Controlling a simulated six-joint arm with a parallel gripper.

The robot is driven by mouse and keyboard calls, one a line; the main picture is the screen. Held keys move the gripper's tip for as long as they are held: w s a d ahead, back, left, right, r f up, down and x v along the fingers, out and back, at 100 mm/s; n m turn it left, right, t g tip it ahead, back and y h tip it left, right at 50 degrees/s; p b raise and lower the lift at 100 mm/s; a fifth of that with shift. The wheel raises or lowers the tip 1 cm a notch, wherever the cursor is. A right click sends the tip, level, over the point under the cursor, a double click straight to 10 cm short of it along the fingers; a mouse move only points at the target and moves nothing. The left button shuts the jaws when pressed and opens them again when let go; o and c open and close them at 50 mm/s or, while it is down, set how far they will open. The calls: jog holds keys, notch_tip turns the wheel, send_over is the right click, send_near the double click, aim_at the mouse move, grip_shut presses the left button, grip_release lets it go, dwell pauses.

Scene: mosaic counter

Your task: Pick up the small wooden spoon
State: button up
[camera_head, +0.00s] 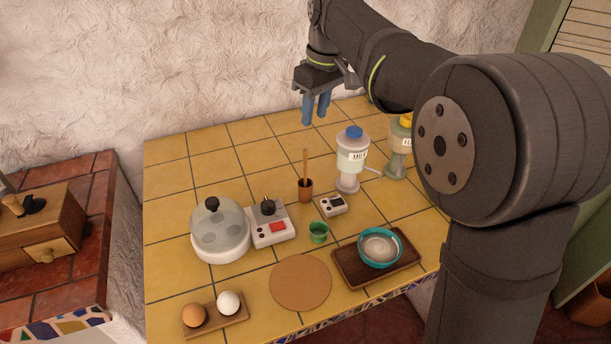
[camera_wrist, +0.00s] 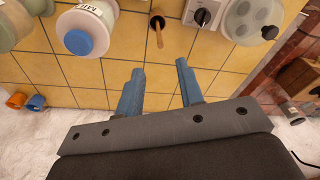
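The small wooden spoon (camera_head: 305,163) stands upright in a small brown cup (camera_head: 305,191) near the middle of the yellow tiled counter. In the wrist view the spoon's handle (camera_wrist: 159,36) points toward the camera out of the cup (camera_wrist: 156,14), beyond my fingertips. My gripper (camera_head: 316,116) hangs high over the back of the counter, above and behind the spoon. Its two blue fingers (camera_wrist: 161,78) are apart with nothing between them. The spoon's lower end is hidden inside the cup.
The milk dispenser (camera_head: 351,160) stands close right of the cup; a second, yellow-topped one (camera_head: 399,150) is farther right. The egg cooker (camera_head: 220,232), switch box (camera_head: 273,225), timer (camera_head: 333,205) and green cup (camera_head: 318,232) stand in front. The counter's back left is clear.

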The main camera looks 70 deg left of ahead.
aim_at(305, 165)
jog(key=f+m, duration=0.2)
jog(key=f, duration=0.2)
jog(key=s+a+f+m, duration=0.1)
jog(key=f+m, duration=0.1)
jog(key=f, duration=0.1)
jog(key=a+f+m+t+h, duration=0.1)
jog(key=f+m, duration=0.2)
jog(key=f, duration=0.1)
jog(key=shift+s+f, duration=0.2)
jog(key=shift+f, duration=0.1)
jog(key=shift+a+f, duration=0.15)
jog(key=shift+f, duration=2.4)
grip_shut()
